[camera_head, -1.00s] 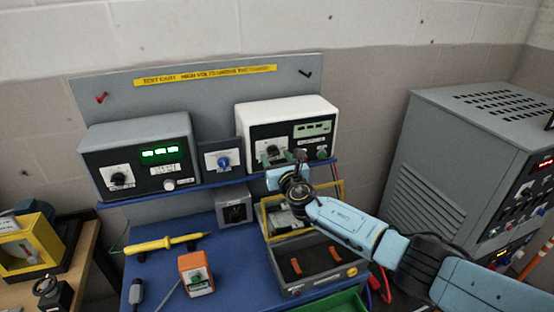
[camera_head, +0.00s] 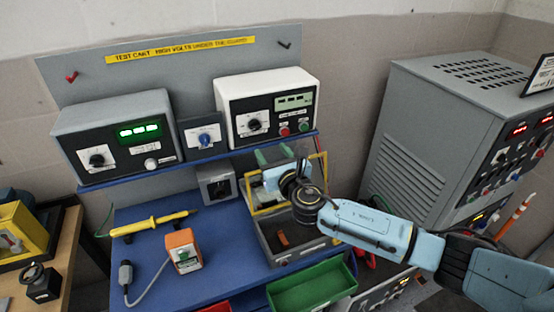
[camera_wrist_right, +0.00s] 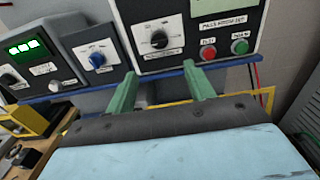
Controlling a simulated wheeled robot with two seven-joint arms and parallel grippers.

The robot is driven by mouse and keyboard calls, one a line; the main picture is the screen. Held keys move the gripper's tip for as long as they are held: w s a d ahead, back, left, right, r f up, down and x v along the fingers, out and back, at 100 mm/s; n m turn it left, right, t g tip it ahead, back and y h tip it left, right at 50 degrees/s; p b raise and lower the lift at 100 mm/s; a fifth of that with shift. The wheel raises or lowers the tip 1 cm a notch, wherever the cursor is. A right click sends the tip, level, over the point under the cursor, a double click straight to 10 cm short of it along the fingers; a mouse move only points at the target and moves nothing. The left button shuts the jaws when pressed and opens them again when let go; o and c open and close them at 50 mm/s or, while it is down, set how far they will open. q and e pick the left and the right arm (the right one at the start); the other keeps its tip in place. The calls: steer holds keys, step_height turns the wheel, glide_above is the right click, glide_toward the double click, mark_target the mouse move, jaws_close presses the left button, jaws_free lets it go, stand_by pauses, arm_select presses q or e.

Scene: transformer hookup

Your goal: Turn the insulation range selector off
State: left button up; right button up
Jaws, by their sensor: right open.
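The white instrument (camera_head: 268,88) stands on the blue shelf of the test cart. Its black rotary selector knob (camera_head: 254,124) sits on a white dial plate, taken as the insulation range selector. The knob also shows in the right wrist view (camera_wrist_right: 158,40), unobstructed, with its printed labels too small to read. My right gripper (camera_head: 273,156) is open and empty, its green fingers apart and below the instrument's front. In the right wrist view the fingertips (camera_wrist_right: 162,84) are below the knob, one to either side, not touching it. My left gripper is out of view.
Red (camera_head: 285,132) and green (camera_head: 304,126) buttons sit right of the knob. A blue knob (camera_head: 205,138) and a grey meter (camera_head: 118,115) stand to the left. An orange device (camera_head: 184,250), yellow probe (camera_head: 155,223) and green bin (camera_head: 312,288) are below. A grey cabinet (camera_head: 425,125) stands right.

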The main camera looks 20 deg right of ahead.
steer(key=shift+s, duration=1.3)
